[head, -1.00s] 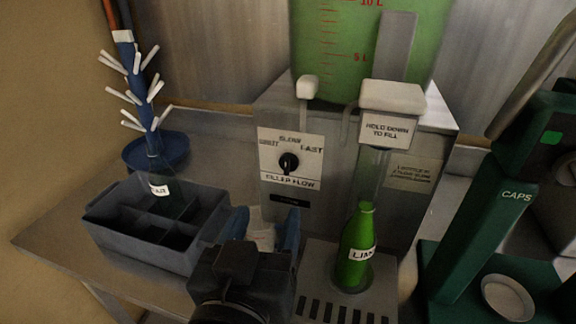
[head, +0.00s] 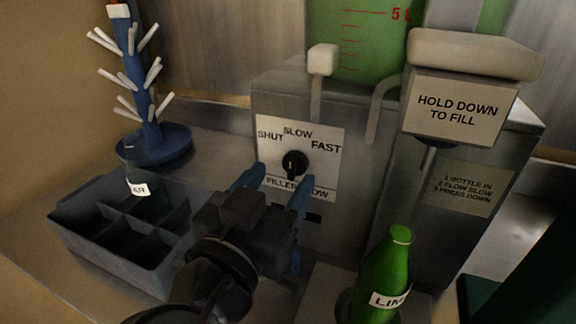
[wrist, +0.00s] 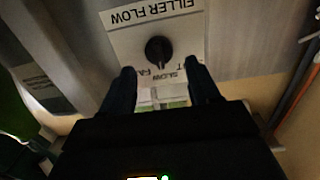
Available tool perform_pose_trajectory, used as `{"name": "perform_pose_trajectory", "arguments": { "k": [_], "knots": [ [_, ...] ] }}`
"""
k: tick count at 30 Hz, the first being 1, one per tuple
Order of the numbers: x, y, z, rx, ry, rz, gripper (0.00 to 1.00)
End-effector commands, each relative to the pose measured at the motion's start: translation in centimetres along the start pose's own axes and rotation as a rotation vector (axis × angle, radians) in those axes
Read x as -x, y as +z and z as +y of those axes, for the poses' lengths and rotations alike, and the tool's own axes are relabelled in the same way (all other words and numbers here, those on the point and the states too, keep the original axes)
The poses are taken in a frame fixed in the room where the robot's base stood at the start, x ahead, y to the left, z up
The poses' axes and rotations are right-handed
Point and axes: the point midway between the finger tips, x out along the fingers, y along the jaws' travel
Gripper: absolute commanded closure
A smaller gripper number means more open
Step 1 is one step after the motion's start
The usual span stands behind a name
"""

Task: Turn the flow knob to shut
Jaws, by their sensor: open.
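The flow knob (head: 295,164) is a small black dial on a white panel (head: 327,138) marked SHUT, SLOW and FAST on the grey filler. It also shows in the wrist view (wrist: 159,50), where the panel looks upside down. Its pointer seems to face the upper part of the scale, but I cannot tell the exact mark. My gripper (head: 280,180) is open, its blue fingers spread in front of the panel's lower part.
A green bottle (head: 386,278) with a LIM label stands below the filler's HOLD DOWN TO FILL head (head: 470,55). A grey divided crate (head: 120,265) and a blue bottle tree (head: 150,140) stand at left. A green machine (head: 530,270) is at right.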

Motion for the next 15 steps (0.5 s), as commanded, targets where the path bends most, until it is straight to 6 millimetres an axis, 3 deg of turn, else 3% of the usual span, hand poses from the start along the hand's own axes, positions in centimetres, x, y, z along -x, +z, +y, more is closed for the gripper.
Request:
{"name": "perform_pose_trajectory", "arguments": {
  "k": [6,15],
  "knots": [
    [-2.6,-0.1,0.0,-0.001,0.000,0.000,0.39],
    [-3.3,0.0,0.0,0.000,0.000,0.000,0.39]
  ]
}}
